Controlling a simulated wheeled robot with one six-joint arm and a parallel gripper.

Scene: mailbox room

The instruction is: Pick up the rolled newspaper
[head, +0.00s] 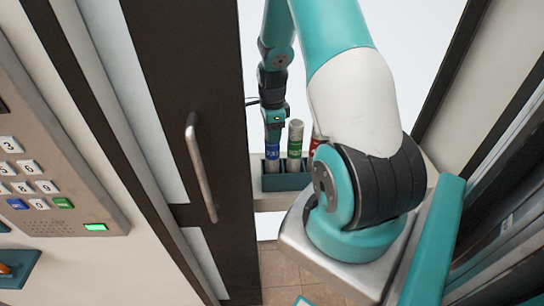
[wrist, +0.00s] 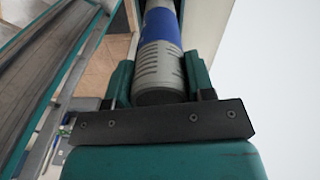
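Rolled newspapers stand upright in a dark teal rack (head: 286,182) in the head view. One has a blue band (head: 272,151), one a green band (head: 295,147), and a red-banded one (head: 315,143) is partly hidden behind my arm. My gripper (head: 273,128) is at the top of the blue-banded roll, hiding its upper end. In the wrist view, the grey printed end and blue band of this roll (wrist: 161,68) lie between my two fingers (wrist: 160,82). The fingers flank it closely on both sides. Whether they press on it is not clear.
A dark door frame with a metal handle (head: 200,165) stands left of the rack. A keypad panel (head: 50,170) with a lit green light is at far left. Dark slatted panels (head: 505,220) are on the right. Tiled floor (head: 285,275) shows below.

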